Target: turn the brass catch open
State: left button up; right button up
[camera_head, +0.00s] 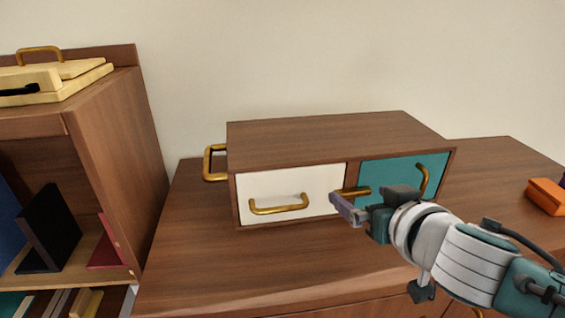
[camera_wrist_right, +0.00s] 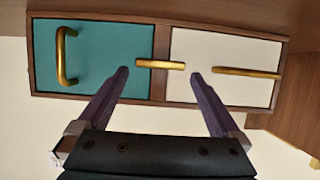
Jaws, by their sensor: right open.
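The brass catch (camera_head: 354,191) is a short bar lying roughly level across the divider between the white panel (camera_head: 285,189) and the teal panel (camera_head: 405,175) of a wooden box (camera_head: 335,134). The wrist view shows the catch (camera_wrist_right: 160,64) over the divider, with its ends over both panels. My right gripper (camera_head: 347,205) is in front of the box. In the wrist view its open fingers (camera_wrist_right: 159,76) point at the box, one to each side of the catch, with nothing between them. I cannot tell whether they touch it. My left gripper is not in view.
A brass handle (camera_head: 279,205) is on the white panel and another (camera_head: 423,181) on the teal one. The box stands on a wooden cabinet (camera_head: 210,262), bare at front left. A bookshelf (camera_head: 120,160) stands left. An orange object (camera_head: 545,196) lies far right.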

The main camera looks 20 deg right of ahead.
jog(key=shift+x, duration=0.95)
jog(key=shift+c, duration=0.2)
jog(key=c, duration=1)
